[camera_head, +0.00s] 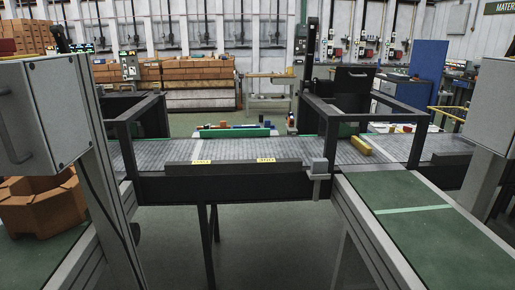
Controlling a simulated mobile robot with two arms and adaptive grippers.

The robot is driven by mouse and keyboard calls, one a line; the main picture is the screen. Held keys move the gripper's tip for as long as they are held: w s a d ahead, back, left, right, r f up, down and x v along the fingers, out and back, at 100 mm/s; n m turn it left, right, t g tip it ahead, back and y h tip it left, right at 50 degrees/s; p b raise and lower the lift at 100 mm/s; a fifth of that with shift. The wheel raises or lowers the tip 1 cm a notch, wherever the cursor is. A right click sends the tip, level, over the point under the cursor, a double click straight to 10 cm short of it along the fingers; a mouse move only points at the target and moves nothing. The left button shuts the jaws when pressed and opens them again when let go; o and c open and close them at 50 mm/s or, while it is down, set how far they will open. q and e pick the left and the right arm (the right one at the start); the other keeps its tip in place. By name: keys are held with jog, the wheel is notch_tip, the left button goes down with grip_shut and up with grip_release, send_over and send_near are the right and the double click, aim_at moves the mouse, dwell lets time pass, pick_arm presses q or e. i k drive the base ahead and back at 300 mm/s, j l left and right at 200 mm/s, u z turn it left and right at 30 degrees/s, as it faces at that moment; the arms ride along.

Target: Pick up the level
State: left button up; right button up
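A yellow bar-shaped object (361,146), which looks like the level, lies at a slant on the grey roller conveyor (258,149), right of the middle. It is small in the picture, so I cannot make out vials or markings. Neither of my grippers shows in the head view, and nothing is seen touching the yellow bar.
The conveyor's dark front rail (235,168) runs between me and the rollers. Dark frames (416,140) stand over the conveyor. A green belt (420,225) is at right. Grey boxes (45,110) flank both sides. Small items sit behind the conveyor; orange blocks (45,208) are at left.

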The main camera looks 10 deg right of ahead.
aim_at(366, 149)
jog(key=i+l+z, duration=0.1)
jog(key=i+z, duration=0.15)
jog(key=i, duration=0.45)
jog(key=i+j+z, duration=0.1)
jog(key=i+z, duration=0.15)
jog(key=i, duration=0.5)
jog(key=i+j+z, duration=0.25)
jog(key=i, duration=0.45)
